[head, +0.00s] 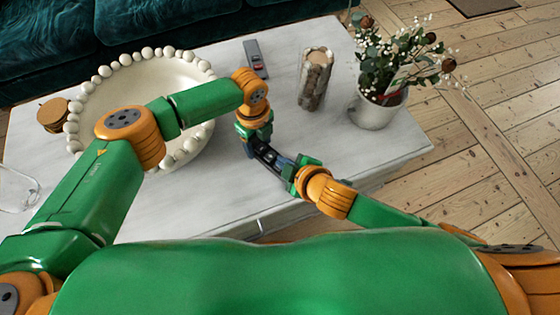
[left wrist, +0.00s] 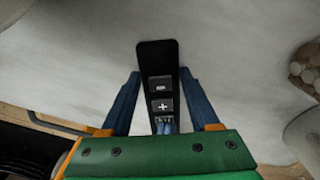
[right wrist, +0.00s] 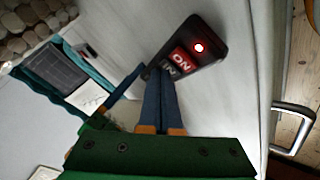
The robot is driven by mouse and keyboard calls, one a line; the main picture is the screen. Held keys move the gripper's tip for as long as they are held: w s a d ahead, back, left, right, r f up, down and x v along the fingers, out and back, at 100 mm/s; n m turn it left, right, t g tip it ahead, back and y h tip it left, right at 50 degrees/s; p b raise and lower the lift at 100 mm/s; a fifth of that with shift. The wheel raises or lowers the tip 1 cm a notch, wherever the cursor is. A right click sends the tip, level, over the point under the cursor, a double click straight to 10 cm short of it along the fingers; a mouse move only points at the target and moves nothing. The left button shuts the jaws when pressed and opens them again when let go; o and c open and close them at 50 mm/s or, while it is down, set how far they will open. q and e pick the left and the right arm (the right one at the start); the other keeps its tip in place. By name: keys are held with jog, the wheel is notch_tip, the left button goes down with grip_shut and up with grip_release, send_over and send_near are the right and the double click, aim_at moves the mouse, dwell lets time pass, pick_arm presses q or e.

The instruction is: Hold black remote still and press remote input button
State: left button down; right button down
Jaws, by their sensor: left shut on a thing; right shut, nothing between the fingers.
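The black remote (head: 264,154) is held above the table's front edge between my two grippers. In the left wrist view the remote (left wrist: 158,62) shows minus and plus buttons and stands between the blue fingers of my left gripper (left wrist: 160,76), which is shut on it. In the right wrist view the remote (right wrist: 206,42) shows a lit red light, a red ON button (right wrist: 181,60) and an IN button (right wrist: 170,69). My right gripper (right wrist: 161,74) is shut and empty, its fingertips at the IN button and partly covering it. I cannot tell whether they press it.
A grey remote (head: 255,58) lies on the white table (head: 215,210). A bead-rimmed bowl (head: 195,72) stands at left under my left arm. A pebbled holder (head: 315,82) and a potted plant (head: 374,112) stand at right. The table's front right is clear.

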dwell(0.3)
jog(key=shift+r, duration=0.8)
jog(key=shift+r, duration=2.5)
dwell(0.6)
pick_arm(q)
jog(key=shift+c, duration=0.2)
grip_release()
notch_tip(320, 180, up, 12)
